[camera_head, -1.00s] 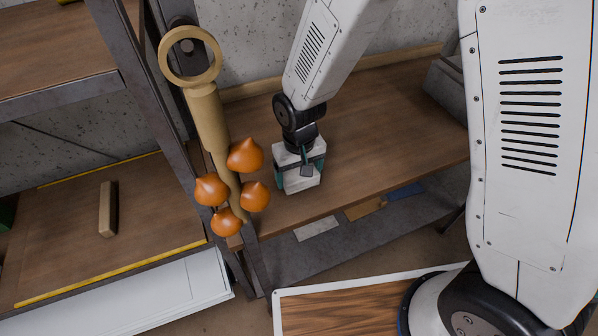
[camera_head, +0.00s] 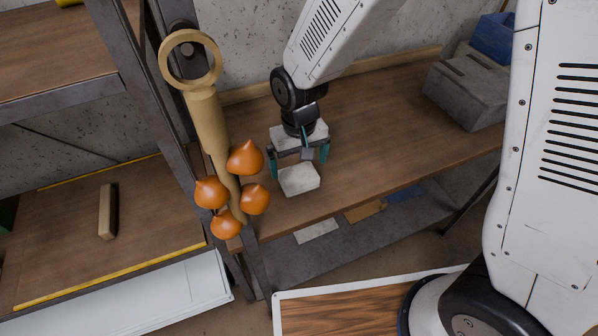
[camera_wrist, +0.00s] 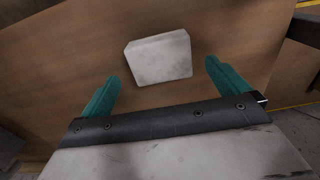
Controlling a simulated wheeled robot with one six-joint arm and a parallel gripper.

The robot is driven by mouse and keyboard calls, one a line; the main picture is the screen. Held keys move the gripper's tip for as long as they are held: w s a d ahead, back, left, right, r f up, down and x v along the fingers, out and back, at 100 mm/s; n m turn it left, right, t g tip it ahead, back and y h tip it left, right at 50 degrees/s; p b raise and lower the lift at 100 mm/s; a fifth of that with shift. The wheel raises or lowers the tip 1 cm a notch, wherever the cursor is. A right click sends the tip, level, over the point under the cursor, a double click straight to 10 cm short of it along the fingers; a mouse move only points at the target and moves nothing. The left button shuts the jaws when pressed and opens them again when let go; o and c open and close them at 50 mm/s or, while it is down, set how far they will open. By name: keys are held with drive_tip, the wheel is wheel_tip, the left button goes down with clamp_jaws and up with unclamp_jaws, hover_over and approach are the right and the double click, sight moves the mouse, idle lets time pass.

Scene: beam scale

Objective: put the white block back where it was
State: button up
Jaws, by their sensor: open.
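The white block (camera_head: 299,179) lies on the wooden bench top (camera_head: 375,130), close to its front edge and right of the orange onion-shaped things. My gripper (camera_head: 299,164) is just above and behind the block, with its teal fingers spread and empty. In the wrist view the white block (camera_wrist: 159,57) lies flat on the wood beyond the fingertips. There my gripper (camera_wrist: 164,68) is open, one finger to each side, with bare wood between each finger and the block.
A wooden ring-ended pole (camera_head: 208,115) with several orange onion-shaped things (camera_head: 245,158) stands left of the block. A grey box (camera_head: 466,90) and a blue bin (camera_head: 493,38) are at the back right. A wooden bar (camera_head: 107,211) lies on the left shelf. The bench middle is clear.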

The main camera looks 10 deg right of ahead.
sight(299, 175)
drive_tip(key=s+d+r, duration=0.2)
drive_tip(key=d+r, duration=0.4)
drive_tip(key=r, duration=0.7)
drive_tip(key=s+d+r+m, duration=0.1)
drive_tip(key=s+d+r, duration=0.4)
drive_tip(key=s+d, duration=0.2)
drive_tip(key=s+d+r+m+t, duration=0.1)
drive_tip(key=s+d+r+m, duration=0.1)
drive_tip(key=s+d+r, duration=0.2)
drive_tip(key=s+d, duration=0.3)
drive_tip(key=s, duration=0.3)
drive_tip(key=shift+s+d+r, duration=0.25)
drive_tip(key=shift+d+r, duration=0.15)
